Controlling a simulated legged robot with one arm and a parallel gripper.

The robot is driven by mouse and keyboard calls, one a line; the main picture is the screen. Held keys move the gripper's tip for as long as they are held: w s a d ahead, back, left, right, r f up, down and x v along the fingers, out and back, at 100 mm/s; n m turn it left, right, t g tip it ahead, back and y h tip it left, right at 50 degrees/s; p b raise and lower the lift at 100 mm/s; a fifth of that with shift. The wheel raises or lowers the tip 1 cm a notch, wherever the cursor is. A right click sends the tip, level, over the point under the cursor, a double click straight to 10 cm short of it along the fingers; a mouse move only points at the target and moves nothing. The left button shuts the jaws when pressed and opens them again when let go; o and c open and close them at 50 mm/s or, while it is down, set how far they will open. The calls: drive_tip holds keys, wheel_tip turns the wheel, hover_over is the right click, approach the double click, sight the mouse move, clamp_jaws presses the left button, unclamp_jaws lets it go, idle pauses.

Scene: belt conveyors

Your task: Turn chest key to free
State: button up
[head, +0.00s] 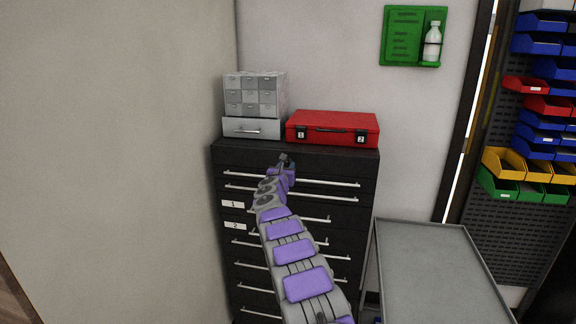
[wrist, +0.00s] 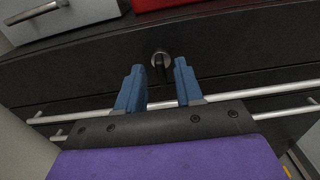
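The black drawer chest (head: 340,165) stands against the wall in the head view. Its key (wrist: 161,64), a dark knob-like piece in a round metal lock, shows on the top front panel in the wrist view. The key's grip looks roughly upright. My gripper (wrist: 157,83) is open, with its two blue fingers on either side of the key in the picture and nothing held between them. The fingertips appear just short of the key; contact cannot be made out. In the head view my gripper (head: 284,160) is at the chest's upper front and hides the key.
A grey small-drawer cabinet (head: 253,100) and a red case (head: 333,130) stand on the chest. Long metal drawer handles (wrist: 255,92) run below the lock. A grey cart (head: 435,265) stands at the right. Colored bins (head: 540,107) hang on the far-right rack.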

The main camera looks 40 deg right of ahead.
drive_tip(key=shift+w+p, duration=0.3)
drive_tip(key=shift+w, duration=0.05)
drive_tip(key=shift+d, duration=0.1)
drive_tip(key=shift+d+f, duration=0.15)
drive_tip(key=shift+d, duration=0.4)
drive_tip(key=shift+c, duration=0.4)
drive_tip(key=shift+a, duration=0.35)
drive_tip(key=c, duration=0.4)
clamp_jaws()
